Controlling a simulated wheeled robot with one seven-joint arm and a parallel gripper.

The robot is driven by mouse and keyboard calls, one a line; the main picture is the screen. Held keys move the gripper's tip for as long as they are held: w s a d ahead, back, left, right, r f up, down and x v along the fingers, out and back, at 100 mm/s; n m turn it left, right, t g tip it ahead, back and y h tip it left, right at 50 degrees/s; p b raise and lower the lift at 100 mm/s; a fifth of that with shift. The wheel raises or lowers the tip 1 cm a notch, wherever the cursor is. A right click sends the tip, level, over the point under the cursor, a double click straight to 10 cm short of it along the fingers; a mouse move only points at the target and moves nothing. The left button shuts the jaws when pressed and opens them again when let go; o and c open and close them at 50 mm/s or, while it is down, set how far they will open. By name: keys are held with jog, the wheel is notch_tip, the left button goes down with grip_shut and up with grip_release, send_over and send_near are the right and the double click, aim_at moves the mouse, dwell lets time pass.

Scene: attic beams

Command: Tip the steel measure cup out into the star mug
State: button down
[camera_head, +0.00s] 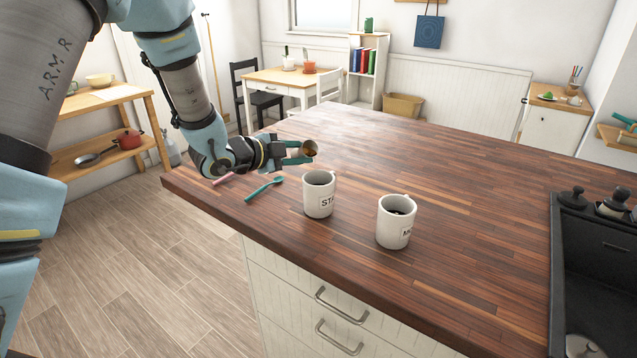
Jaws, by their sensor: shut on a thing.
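The steel measure cup (310,148) is small and shows a brownish inside. My gripper (298,153) is shut on it and holds it above the wooden counter, behind and a little left of the star mug. The cup and mug are apart. I cannot tell the cup's exact tilt or what is in it. The star mug (318,201) is white, upright on the counter, with "STA" showing on its label and something dark inside.
A second white mug (394,228), its label starting "M", stands right of the star mug. A teal spoon (264,189) and a pink item (223,179) lie left near the counter edge. The counter (450,165) behind the mugs is clear.

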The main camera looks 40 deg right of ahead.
jog(key=shift+f+b, duration=0.3)
jog(key=shift+b, duration=0.05)
jog(key=shift+r+m, duration=0.1)
jog(key=shift+m, duration=0.2)
jog(key=shift+b, duration=0.45)
jog(key=shift+f+m+t, duration=0.25)
jog(key=shift+m+t, duration=0.05)
jog(key=shift+r+m+b, duration=0.25)
jog(key=shift+m+b, duration=0.05)
jog(key=shift+b, duration=0.25)
jog(key=shift+r+b, duration=0.1)
jog(key=shift+b, duration=0.2)
jog(key=shift+s+m+t+h, duration=0.1)
jog(key=shift+m+t+h, duration=0.2)
jog(key=shift+m+t, duration=0.1)
jog(key=shift+r+b, duration=0.1)
jog(key=shift+b, duration=0.6)
jog(key=shift+s, duration=0.1)
